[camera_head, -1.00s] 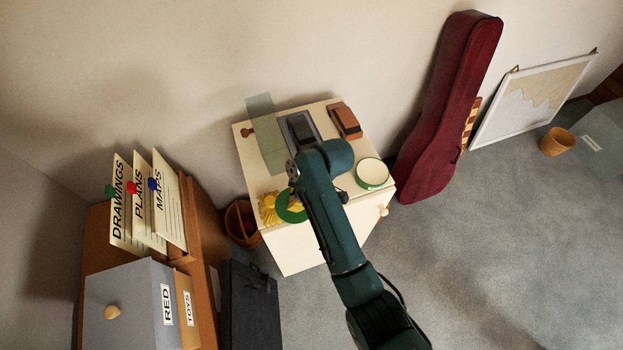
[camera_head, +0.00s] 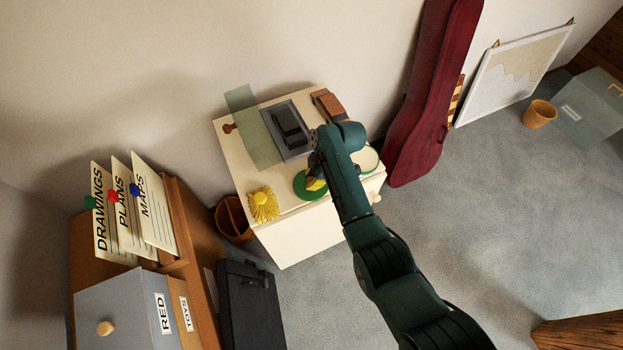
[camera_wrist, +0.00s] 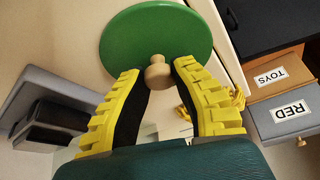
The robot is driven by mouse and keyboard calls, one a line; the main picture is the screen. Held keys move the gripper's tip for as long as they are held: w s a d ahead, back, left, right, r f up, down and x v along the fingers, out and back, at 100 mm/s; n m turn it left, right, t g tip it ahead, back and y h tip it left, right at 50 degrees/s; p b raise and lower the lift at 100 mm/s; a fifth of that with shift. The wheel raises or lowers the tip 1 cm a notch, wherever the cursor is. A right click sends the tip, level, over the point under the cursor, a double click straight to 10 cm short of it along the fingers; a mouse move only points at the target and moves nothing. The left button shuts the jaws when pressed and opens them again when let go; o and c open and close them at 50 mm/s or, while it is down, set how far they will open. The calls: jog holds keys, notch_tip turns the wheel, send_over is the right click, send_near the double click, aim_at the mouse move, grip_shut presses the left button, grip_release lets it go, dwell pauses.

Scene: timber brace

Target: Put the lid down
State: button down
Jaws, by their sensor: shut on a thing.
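The lid is a round green disc (camera_wrist: 155,42) with a pale wooden knob (camera_wrist: 157,72). In the head view the lid (camera_head: 306,187) is over the front part of the cream cabinet top (camera_head: 235,155). My gripper (camera_wrist: 160,75) has yellow ridged fingers shut on the knob; in the head view it (camera_head: 316,180) is partly hidden by my arm. A round white dish with a green rim (camera_head: 371,160) is on the cabinet top at the right, partly covered by my arm. I cannot tell exactly how high the lid is above the top.
A yellow brush-like thing (camera_head: 263,204) lies at the cabinet's front left. A grey tray with a dark block (camera_head: 290,128), a translucent green sheet (camera_head: 253,127) and a brown block (camera_head: 328,104) are at the back. A dark red instrument case (camera_head: 432,100) leans right of the cabinet.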

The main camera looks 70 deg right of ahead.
jog(key=c, duration=1)
grip_release()
jog(key=shift+r, duration=0.2)
jog(key=p+v, duration=0.1)
jog(key=v, duration=1)
jog(key=shift+s+r, duration=0.25)
jog(key=shift+r, duration=0.1)
